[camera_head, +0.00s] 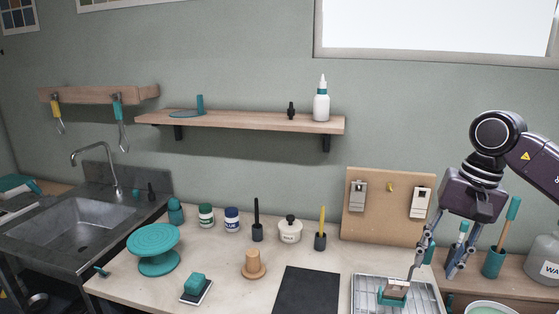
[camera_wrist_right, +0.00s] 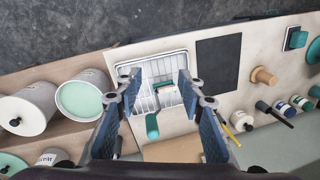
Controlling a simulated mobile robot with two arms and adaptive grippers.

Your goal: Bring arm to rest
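My right gripper (camera_head: 431,271) comes down from the right in the head view, above the right end of the wire rack tray (camera_head: 366,291). Its fingers are spread wide with nothing gripped between them. The right wrist view also shows the gripper (camera_wrist_right: 158,84) open over the tray (camera_wrist_right: 172,58). My left gripper is out of view.
A pegboard (camera_head: 388,229) stands behind the tray. A dark mat (camera_head: 307,290), wooden stamp (camera_head: 253,265) and teal turntable (camera_head: 153,248) occupy the table. Open air lies above the table's middle.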

